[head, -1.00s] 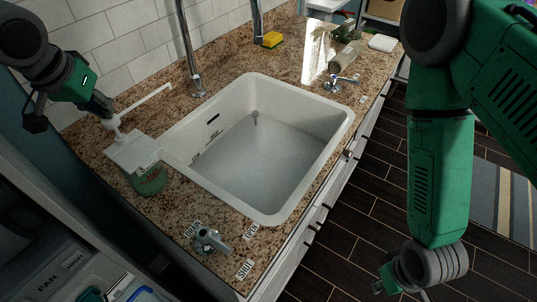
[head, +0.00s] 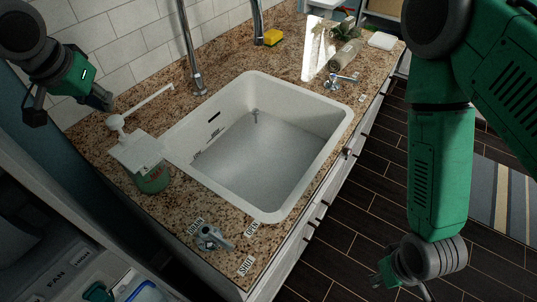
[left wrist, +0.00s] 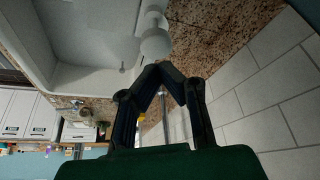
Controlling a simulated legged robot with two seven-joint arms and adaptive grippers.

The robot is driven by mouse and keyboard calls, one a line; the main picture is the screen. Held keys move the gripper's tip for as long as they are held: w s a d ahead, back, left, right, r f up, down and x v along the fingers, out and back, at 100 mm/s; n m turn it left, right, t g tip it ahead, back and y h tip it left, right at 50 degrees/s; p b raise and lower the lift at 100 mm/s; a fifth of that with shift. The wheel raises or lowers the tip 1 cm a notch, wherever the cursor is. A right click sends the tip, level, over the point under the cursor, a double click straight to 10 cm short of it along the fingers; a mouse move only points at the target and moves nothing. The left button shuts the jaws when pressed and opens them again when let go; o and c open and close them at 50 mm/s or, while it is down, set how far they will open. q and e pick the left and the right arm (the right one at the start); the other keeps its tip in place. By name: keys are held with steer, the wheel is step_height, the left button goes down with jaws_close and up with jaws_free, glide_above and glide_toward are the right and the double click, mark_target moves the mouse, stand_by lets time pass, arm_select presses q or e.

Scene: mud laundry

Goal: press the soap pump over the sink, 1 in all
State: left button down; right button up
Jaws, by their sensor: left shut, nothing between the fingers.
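The soap pump (head: 152,180) is a green bottle with a wide white top, a white pump head (head: 116,121) and a long spout reaching right toward the sink. It stands upright on the counter at the sink's left end. My left gripper (head: 106,103) is shut and empty, just above and beside the pump head. In the left wrist view the shut fingertips (left wrist: 161,68) lie close to the round white pump head (left wrist: 155,42); I cannot tell whether they touch. The white sink (head: 265,215) looks empty. My right gripper (head: 388,278) hangs low over the floor; its fingers are unclear.
A lever tap (head: 211,240) with labels is at the counter's front left, another (head: 342,79) at the far right. A chrome faucet (head: 194,60) rises behind the sink. Tiled wall is on the left.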

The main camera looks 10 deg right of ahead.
arm_select(q)
step_height(320, 180, up, 4)
steer(key=p, duration=0.3)
steer(key=shift+f, duration=0.1)
steer(key=shift+r+p, duration=0.3)
steer(key=shift+p, duration=0.15)
steer(key=shift+r, duration=0.65)
